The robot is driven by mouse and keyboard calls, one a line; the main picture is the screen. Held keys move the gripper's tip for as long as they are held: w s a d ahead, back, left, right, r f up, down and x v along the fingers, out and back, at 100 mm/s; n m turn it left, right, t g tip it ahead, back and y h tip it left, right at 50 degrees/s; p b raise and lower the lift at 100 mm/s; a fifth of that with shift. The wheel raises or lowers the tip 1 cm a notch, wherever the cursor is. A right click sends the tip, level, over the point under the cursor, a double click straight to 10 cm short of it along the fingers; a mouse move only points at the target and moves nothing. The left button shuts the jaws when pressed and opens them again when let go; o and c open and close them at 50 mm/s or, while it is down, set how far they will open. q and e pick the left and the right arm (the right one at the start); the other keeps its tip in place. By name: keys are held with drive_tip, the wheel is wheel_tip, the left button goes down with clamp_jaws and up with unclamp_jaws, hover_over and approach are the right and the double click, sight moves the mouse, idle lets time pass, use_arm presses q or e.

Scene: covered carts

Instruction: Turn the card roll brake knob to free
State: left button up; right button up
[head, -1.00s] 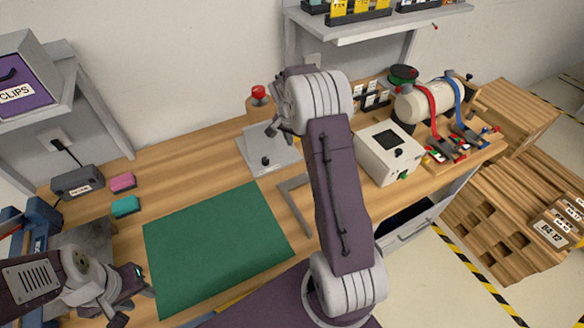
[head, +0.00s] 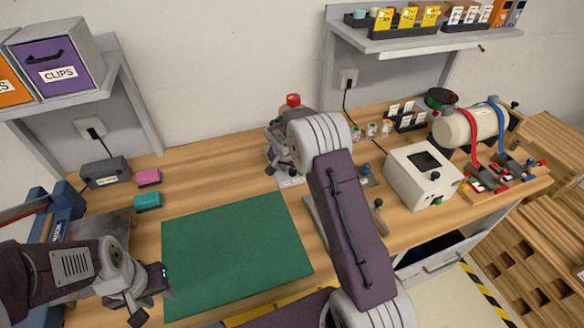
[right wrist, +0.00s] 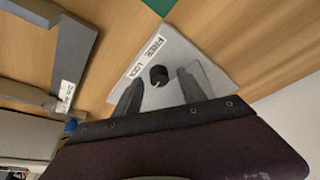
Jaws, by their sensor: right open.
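The brake knob (right wrist: 158,75) is a small black knob on a light grey base plate (right wrist: 205,75) in the right wrist view. A white label beside it reads FREE and LOCK (right wrist: 146,57). I cannot tell clearly which word the knob points to. My right gripper (right wrist: 160,78) is open, its fingers on either side of the knob; contact is not clear. In the head view my right gripper (head: 274,155) is over the grey plate (head: 291,182) and hides the knob. A red cap (head: 293,99) shows behind the arm. My left gripper (head: 153,294) is open and empty at lower left.
A green mat (head: 236,250) lies in front of the plate. Pink (head: 148,177) and teal (head: 147,200) blocks lie to the left. A white box device (head: 423,175) and a roll with red and blue straps (head: 470,126) stand to the right.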

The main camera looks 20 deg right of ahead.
drive_tip(key=shift+d+f, duration=0.1)
clamp_jaws()
